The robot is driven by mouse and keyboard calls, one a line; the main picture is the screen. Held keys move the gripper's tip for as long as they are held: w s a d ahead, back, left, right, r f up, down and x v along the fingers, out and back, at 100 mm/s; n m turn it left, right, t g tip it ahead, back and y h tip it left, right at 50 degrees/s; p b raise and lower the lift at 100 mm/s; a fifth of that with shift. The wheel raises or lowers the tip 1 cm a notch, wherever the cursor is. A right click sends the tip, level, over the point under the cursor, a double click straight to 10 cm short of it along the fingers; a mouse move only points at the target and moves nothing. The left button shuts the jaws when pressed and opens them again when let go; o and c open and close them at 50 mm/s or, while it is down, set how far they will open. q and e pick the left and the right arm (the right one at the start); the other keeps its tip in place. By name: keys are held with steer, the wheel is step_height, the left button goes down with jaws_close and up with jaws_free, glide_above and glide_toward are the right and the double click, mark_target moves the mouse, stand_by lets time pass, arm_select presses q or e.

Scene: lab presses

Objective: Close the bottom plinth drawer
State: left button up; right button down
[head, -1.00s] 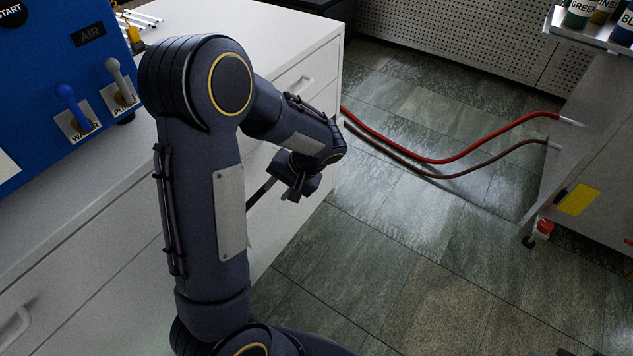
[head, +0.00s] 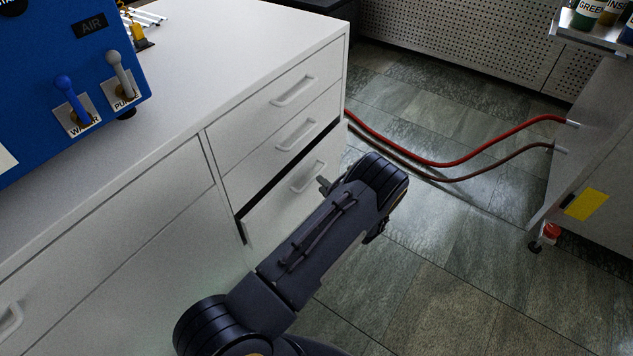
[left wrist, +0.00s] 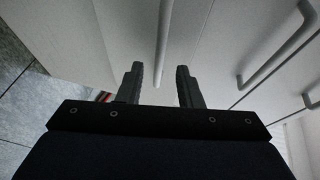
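The bottom plinth drawer (head: 268,217) is the lowest of three in the white cabinet's right stack. A dark gap along its top edge shows that it stands slightly out. Its bar handle (head: 307,177) is on the front. My left gripper (head: 324,185) is beside this handle, mostly hidden behind its own wrist. In the left wrist view the gripper (left wrist: 159,83) has its two fingers apart, with a handle bar (left wrist: 163,40) lined up between them, ahead of the tips. I cannot tell whether they touch the drawer. My right gripper is not in view.
The two upper drawers, with the middle handle (head: 297,134) and top handle (head: 294,90), look shut. A red hose (head: 440,163) and a darker hose cross the floor at the right. A wheeled cart (head: 590,150) stands far right. The tiled floor before the drawers is clear.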

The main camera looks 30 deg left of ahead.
arm_select(q)
steer(key=shift+b+x, duration=0.4)
steer(key=shift+x, duration=1.85)
steer(key=shift+c, duration=0.4)
jaws_close()
